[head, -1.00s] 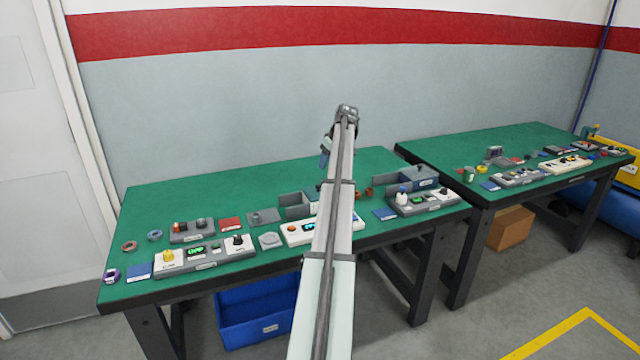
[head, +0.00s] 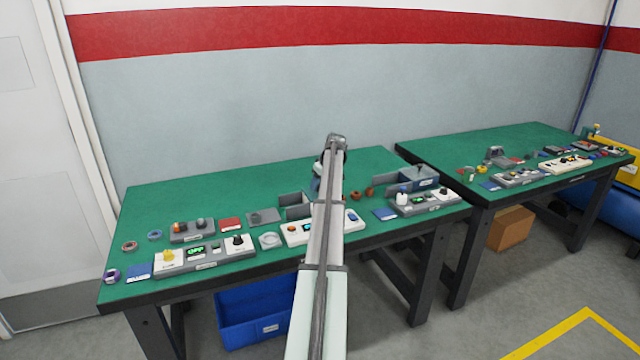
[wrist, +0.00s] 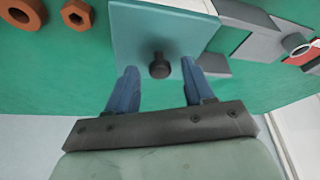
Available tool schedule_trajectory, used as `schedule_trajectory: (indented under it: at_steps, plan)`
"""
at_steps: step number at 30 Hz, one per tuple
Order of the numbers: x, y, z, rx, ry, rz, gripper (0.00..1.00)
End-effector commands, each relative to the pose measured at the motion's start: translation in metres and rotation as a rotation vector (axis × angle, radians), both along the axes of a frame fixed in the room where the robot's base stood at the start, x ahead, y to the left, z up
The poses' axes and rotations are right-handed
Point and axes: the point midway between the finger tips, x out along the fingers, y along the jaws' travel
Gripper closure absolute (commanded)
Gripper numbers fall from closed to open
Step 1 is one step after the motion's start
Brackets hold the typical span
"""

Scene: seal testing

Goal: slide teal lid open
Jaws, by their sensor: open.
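The teal lid (wrist: 140,30) is a flat square plate in the upper middle of the wrist view. A dark round knob (wrist: 159,66) stands on it. My gripper (wrist: 160,74) is open, with one blue finger on each side of the knob and gaps between. I cannot tell how far the fingertips are above the lid. In the head view my arm hides the lid and most of my gripper.
An orange-brown ring (wrist: 37,14) and nut (wrist: 66,14) lie left of the lid on the green bench (head: 180,195). Grey parts (wrist: 240,45) adjoin it on the right. A white control panel (head: 294,236) lies at the bench's front.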

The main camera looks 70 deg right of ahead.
Motion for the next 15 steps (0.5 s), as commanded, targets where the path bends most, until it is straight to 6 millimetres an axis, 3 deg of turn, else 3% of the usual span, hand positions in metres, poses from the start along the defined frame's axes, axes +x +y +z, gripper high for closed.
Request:
schedule_trajectory:
  at_steps: [6,15]
  plan:
    - [0.0000,0.0000,0.0001,0.000,0.000,0.000,0.50]
    - [-0.0001,0.0000,0.0003,0.000,0.000,0.000,0.78]
